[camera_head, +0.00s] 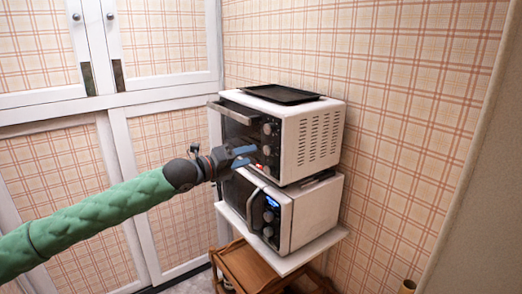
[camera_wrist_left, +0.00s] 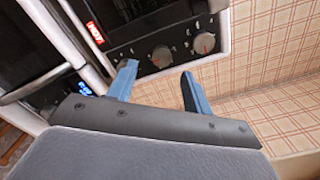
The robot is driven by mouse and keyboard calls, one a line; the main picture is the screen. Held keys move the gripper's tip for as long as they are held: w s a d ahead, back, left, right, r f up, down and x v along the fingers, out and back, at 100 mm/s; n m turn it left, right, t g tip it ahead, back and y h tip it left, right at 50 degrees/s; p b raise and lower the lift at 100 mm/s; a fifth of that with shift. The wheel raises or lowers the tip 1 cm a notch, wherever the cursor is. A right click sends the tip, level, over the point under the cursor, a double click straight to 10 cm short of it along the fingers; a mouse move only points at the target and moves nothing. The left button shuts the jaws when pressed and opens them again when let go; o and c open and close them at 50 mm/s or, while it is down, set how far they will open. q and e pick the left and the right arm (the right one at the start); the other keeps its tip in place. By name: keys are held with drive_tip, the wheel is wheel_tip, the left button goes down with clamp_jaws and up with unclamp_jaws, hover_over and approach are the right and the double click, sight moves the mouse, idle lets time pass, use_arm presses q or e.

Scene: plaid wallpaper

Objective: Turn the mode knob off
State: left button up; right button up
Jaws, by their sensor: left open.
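The upper oven (camera_head: 309,130) is a white toaster oven with a dark front and a column of round knobs. Its middle knob (camera_head: 267,150) and upper knob (camera_head: 267,129) show in the head view. Which is the mode knob I cannot tell. My left gripper (camera_head: 244,156) is open and empty in front of the knob panel. In the wrist view its blue fingers (camera_wrist_left: 158,73) are spread just short of the closer knob. My right gripper is out of view.
A microwave (camera_head: 314,213) with a lit blue display stands below the oven on a white shelf (camera_head: 290,260). A black tray (camera_head: 282,94) lies on the oven. The oven's door handle (camera_head: 230,113) juts out left. A wooden cart (camera_head: 247,268) is underneath; white cabinets stand left.

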sight(266, 151)
use_arm(q)
drive_tip(key=p+x, duration=0.1)
drive_tip(key=x, duration=0.1)
drive_tip(key=p+x, duration=0.1)
drive_tip(key=x, duration=0.1)
drive_tip(key=shift+s+d+r, duration=0.1)
drive_tip(key=shift+d+r, duration=0.15)
drive_tip(key=shift+d, duration=0.1)
drive_tip(key=shift+w+d+f+p, duration=0.15)
drive_tip(key=shift+w+d+p, duration=0.2)
drive_tip(key=shift+w+p, duration=0.15)
drive_tip(key=shift+d, duration=0.35)
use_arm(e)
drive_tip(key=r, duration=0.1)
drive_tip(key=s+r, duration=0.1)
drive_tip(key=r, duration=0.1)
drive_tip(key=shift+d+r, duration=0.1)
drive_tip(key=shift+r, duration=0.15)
use_arm(q)
drive_tip(key=shift+f, duration=0.1)
drive_tip(key=c, duration=1)
